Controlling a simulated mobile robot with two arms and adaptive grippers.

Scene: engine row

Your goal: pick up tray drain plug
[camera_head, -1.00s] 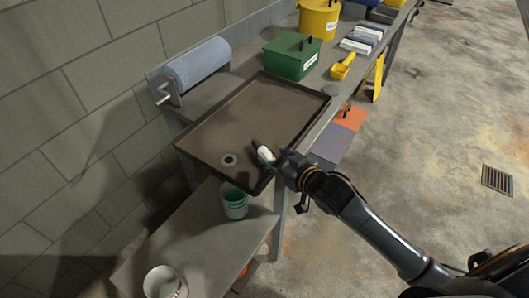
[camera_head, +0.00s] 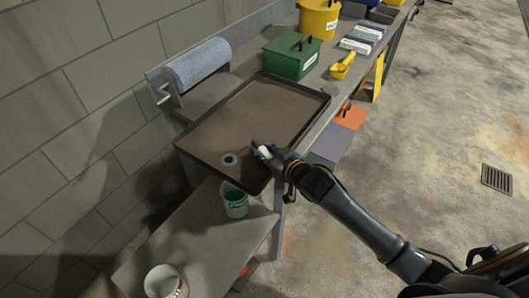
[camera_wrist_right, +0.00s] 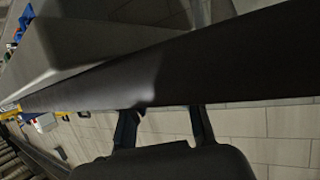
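The shallow brown tray (camera_head: 290,88) lies on the bench, with a round drain hole (camera_head: 229,160) near its front left corner. A small white piece, which looks like the drain plug (camera_head: 264,150), is by the tray's front right side. My right gripper (camera_head: 262,153) is right at it, over the tray edge; whether they touch is unclear. In the right wrist view my right gripper's fingers (camera_wrist_right: 164,125) are apart, with the dark tray rim (camera_wrist_right: 210,65) across the view beyond them. The plug cannot be made out there. My left gripper is not in view.
A blue paper roll (camera_head: 197,64), a green box (camera_head: 291,58) and a yellow scoop (camera_head: 342,67) stand around the tray. The floor at right is open.

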